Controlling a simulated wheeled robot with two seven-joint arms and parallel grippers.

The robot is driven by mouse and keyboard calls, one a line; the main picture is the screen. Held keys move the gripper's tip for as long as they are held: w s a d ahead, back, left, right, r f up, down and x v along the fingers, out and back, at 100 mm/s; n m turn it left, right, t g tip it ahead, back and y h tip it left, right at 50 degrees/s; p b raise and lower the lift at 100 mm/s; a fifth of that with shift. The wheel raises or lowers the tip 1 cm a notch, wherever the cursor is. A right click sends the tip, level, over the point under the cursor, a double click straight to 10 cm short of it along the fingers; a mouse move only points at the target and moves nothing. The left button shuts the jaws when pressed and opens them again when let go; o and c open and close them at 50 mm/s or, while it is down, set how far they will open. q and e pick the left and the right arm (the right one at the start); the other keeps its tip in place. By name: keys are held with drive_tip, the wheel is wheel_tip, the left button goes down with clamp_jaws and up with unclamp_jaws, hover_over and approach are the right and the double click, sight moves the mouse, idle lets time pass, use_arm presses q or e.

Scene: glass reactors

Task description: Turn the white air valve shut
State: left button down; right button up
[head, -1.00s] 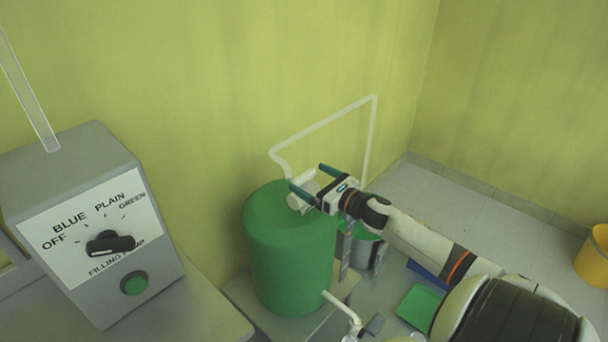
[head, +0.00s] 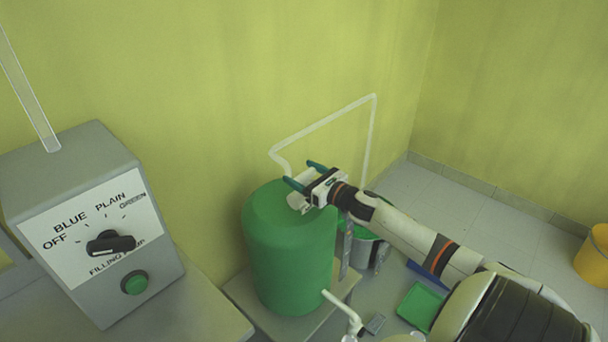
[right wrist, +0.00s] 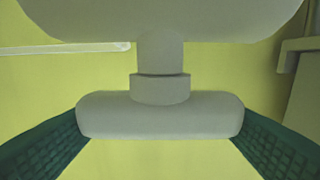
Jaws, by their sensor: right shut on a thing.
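The white air valve (head: 299,201) sits at the top of the green tank (head: 290,245), partly hidden by my right gripper in the head view. In the right wrist view its T-shaped handle (right wrist: 160,115) lies crosswise, with a short stem and collar behind it. My right gripper (head: 303,174) reaches in from the right above the tank. Its green fingers (right wrist: 160,130) are shut on the two ends of the handle. My left gripper is not in view.
A grey control box (head: 100,230) with a black knob (head: 110,243) and green button (head: 134,284) stands at the left. A thin white pipe (head: 325,122) runs along the wall behind the tank. A grey bucket (head: 362,248) and yellow bin (head: 594,255) stand on the floor.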

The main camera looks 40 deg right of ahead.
drive_tip(key=shift+m+h, duration=0.3)
drive_tip(key=shift+h, duration=0.2)
drive_tip(key=m+h, duration=0.2)
drive_tip(key=h, duration=0.1)
drive_tip(key=shift+a+m+h+p, duration=0.1)
drive_tip(key=shift+m+h+p, duration=0.2)
drive_tip(key=shift+h+p, duration=0.1)
drive_tip(key=m+g+h, duration=0.1)
drive_tip(key=m+h, duration=0.1)
drive_tip(key=h, duration=0.1)
drive_tip(key=m+g+h, duration=0.2)
drive_tip(key=h, duration=0.1)
drive_tip(key=m+g+h, duration=0.1)
drive_tip(key=m+h, duration=0.1)
drive_tip(key=shift+g+h+p, duration=0.3)
drive_tip(key=shift+h+p, duration=0.05)
drive_tip(key=shift+h, duration=0.05)
drive_tip(key=m+g+h, duration=0.3)
drive_tip(key=g, duration=0.1)
drive_tip(key=shift+m+h, duration=0.3)
drive_tip(key=shift+m, duration=0.1)
drive_tip(key=shift+m+g+h, duration=0.5)
drive_tip(key=shift+m+g, duration=0.35)
drive_tip(key=shift+g, duration=0.5)
drive_tip(key=shift+m+g+h, duration=0.5)
drive_tip(key=shift+m+g, duration=0.35)
drive_tip(key=shift+g, duration=0.8)
drive_tip(key=o, duration=1)
